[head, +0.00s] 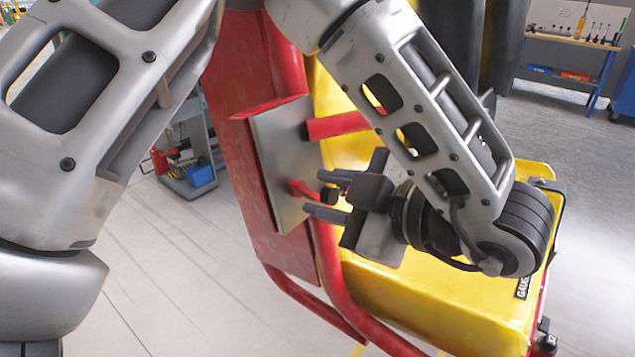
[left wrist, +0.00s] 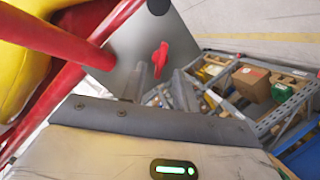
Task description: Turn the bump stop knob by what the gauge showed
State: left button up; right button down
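A small red winged knob (head: 299,188) sits on the face of a grey metal plate (head: 268,150) beside the red and yellow train seat. The knob also shows in the left wrist view (left wrist: 162,57), roughly upright and slightly tilted. My left gripper (head: 312,196) faces the plate, its two fingers apart and nothing seen between them. In the left wrist view the fingertips (left wrist: 160,75) lie on either side of the line to the knob, seemingly short of it. My right gripper is not in view.
A red bar (head: 337,125) runs out from the plate just above my left gripper. The yellow seat (head: 460,305) lies below and right of it. A tool cart (head: 190,165) and a workbench (head: 575,40) stand farther back. Bare floor lies at left.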

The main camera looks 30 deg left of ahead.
aim_at(308, 191)
pick_arm(q)
jog(key=shift+x, duration=1.5)
jog(key=shift+c, duration=0.3)
grip_shut()
jog(key=m, duration=0.5)
jog(key=shift+w+g, duration=0.2)
jog(key=shift+g, duration=0.2)
jog(key=m, duration=0.4)
jog(key=m+g, duration=0.1)
jog(key=m, duration=0.4)
jog(key=m+g, duration=0.1)
jog(key=m, duration=0.3)
jog(key=shift+w+d+f+m+y, duration=0.1)
jog(key=shift+w+m+y, duration=0.2)
jog(key=shift+m+y, duration=0.1)
